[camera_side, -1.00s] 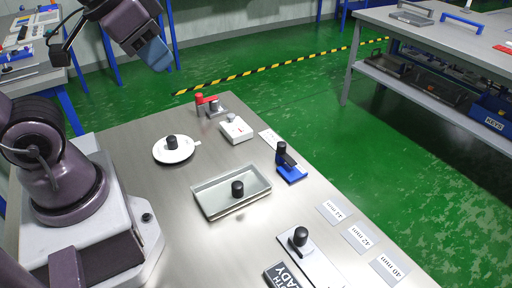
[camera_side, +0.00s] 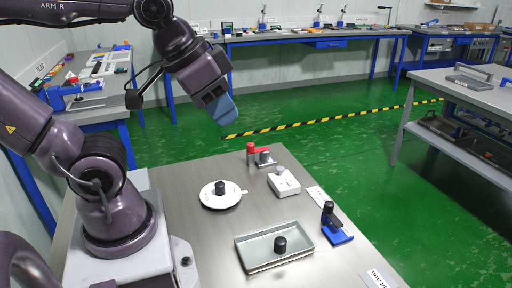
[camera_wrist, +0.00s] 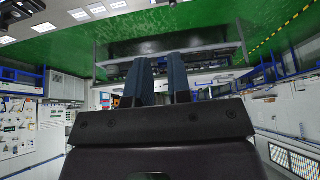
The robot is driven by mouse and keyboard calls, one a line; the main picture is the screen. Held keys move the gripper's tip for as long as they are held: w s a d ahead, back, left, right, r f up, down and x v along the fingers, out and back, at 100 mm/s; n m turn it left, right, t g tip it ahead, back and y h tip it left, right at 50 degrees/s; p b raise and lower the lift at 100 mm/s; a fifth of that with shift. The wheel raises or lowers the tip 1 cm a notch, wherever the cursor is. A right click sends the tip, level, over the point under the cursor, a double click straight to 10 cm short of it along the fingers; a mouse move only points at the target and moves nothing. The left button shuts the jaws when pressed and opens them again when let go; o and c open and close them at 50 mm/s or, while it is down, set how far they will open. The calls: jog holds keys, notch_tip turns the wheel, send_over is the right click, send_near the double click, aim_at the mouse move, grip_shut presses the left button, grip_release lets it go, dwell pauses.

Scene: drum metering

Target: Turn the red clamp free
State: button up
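The red clamp (camera_side: 251,149) stands at the far edge of the steel table in the side view. It has a red upright part and a red arm reaching towards a small grey fixture (camera_side: 265,157) with a dark round top. Whether the arm presses on that fixture is too small to tell. My gripper (camera_side: 223,109), with blue fingers, hangs in the air above and left of the clamp in the picture, apart from it. In the wrist view my gripper (camera_wrist: 160,80) shows two blue fingers with a gap and nothing between them. The clamp does not show there.
On the table are a white dish (camera_side: 207,203), a white box (camera_side: 284,184), a grey tray (camera_side: 247,260) and a blue stand (camera_side: 337,236), several with black knobs. A white card (camera_side: 317,196) lies beside the box. Bare steel lies between them.

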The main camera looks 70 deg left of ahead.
jog(key=o, duration=0.5)
jog(key=shift+w+a+f+n+g, duration=0.25)
jog(key=shift+a+f+n+g, duration=0.05)
jog(key=shift+a+f, duration=0.2)
jog(key=shift+w+a+f+n+g, duration=0.2)
jog(key=shift+a+f+n+g, duration=0.1)
jog(key=shift+a+f, duration=0.2)
jog(key=shift+o, duration=0.2)
jog(key=m+g, duration=0.4)
jog(key=m, duration=0.6)
send_near(251, 144)
notch_tip(251, 144, down, 10)
jog(key=shift+w+a+f, duration=0.1)
jog(key=shift+w+a, duration=0.05)
jog(key=shift+c, duration=0.4)
jog(key=c, duration=0.8)
